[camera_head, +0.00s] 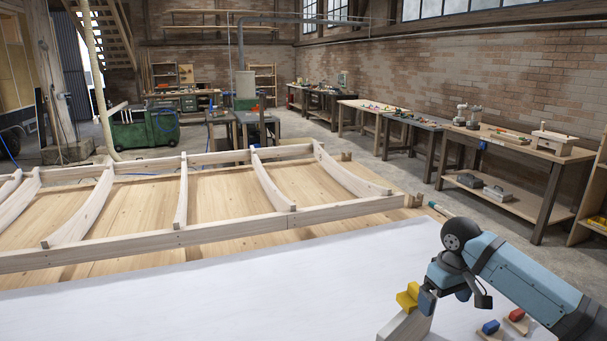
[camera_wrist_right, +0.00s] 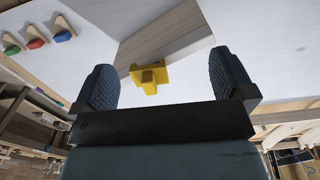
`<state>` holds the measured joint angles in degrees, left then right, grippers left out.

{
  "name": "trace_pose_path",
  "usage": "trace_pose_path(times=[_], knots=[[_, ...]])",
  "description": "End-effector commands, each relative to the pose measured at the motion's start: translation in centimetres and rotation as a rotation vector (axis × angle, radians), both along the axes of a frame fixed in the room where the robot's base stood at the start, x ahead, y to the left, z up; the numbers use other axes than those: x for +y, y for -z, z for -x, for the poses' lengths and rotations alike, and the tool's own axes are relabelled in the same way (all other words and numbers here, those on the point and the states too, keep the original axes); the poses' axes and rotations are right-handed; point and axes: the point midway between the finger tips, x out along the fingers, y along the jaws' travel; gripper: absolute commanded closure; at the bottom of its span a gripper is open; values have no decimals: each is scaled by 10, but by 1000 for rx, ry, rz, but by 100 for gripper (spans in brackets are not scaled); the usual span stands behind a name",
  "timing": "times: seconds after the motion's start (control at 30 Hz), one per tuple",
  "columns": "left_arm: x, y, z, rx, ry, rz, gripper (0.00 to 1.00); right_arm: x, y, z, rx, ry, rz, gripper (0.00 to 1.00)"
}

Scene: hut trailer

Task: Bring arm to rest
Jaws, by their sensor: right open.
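My right arm (camera_head: 520,275) reaches in from the lower right in the head view. Its gripper (camera_head: 455,292) is just above the white surface, near a pale board (camera_head: 405,327). In the right wrist view the gripper (camera_wrist_right: 164,65) is open, its two dark fingers wide apart. A yellow piece (camera_wrist_right: 150,78) on the board (camera_wrist_right: 165,38) shows between the fingers, with no visible contact. The yellow piece (camera_head: 407,296) also shows beside the gripper in the head view. My left gripper is not in view.
The white surface (camera_head: 200,300) is broad and mostly clear. Blue (camera_head: 490,327) and red (camera_head: 516,315) pieces on small wooden blocks lie below my right arm. A timber frame (camera_head: 240,213) lies beyond. Workbenches (camera_head: 520,142) line the brick wall at right.

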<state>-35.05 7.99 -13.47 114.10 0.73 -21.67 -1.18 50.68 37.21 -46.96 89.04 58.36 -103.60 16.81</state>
Motion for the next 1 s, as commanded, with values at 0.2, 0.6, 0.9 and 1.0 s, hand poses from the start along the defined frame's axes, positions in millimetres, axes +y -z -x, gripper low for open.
trace_pose_path(times=[0.2,0.6,0.9,1.0], knots=[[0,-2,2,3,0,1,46,43,64,19,-82,-51,-94,0],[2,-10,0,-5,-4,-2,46,129,181,97,-351,-80,-335,0],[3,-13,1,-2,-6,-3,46,152,231,190,-622,-4,-433,0],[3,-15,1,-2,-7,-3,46,148,239,225,-711,28,-427,0]])
